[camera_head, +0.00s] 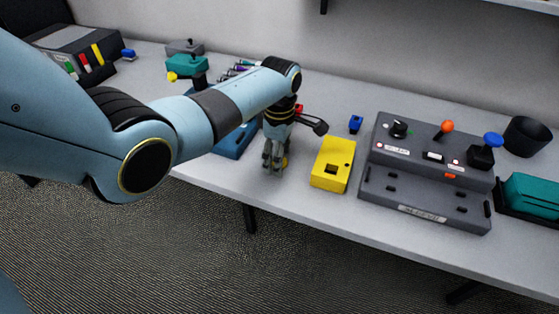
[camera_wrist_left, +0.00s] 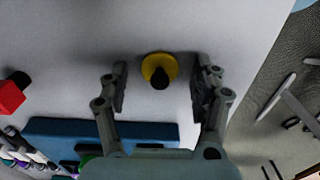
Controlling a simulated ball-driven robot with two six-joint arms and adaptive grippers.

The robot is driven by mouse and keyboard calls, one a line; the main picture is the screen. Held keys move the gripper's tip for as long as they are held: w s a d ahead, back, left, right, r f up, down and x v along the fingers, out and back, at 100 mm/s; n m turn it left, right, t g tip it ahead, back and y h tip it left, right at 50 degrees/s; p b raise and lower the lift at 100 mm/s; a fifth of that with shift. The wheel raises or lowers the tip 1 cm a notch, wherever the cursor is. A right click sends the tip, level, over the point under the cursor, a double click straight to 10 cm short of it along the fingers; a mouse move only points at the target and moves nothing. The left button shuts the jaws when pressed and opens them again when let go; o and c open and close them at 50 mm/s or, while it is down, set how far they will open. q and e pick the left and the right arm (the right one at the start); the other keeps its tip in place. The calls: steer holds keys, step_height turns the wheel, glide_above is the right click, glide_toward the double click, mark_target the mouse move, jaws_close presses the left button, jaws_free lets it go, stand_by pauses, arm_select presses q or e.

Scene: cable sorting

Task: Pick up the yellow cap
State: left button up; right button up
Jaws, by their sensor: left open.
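The yellow cap (camera_wrist_left: 149,65), round with a dark knob at its centre, lies on the pale table. In the left wrist view it sits between the two fingertips of my left gripper (camera_wrist_left: 159,72), with a gap on both sides. In the head view my left gripper (camera_head: 273,163) points down near the table's front edge. My left gripper is open and empty. My right gripper is not in view.
A blue tray (camera_head: 232,143) lies just left of my gripper, and a yellow box with a square hole (camera_head: 333,164) is at its right. A red block (camera_wrist_left: 10,95) shows in the wrist view. A grey control panel (camera_head: 420,203) stands farther right.

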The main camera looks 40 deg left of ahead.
arm_select(q)
steer(key=c, duration=0.9)
steer(key=shift+r, duration=0.1)
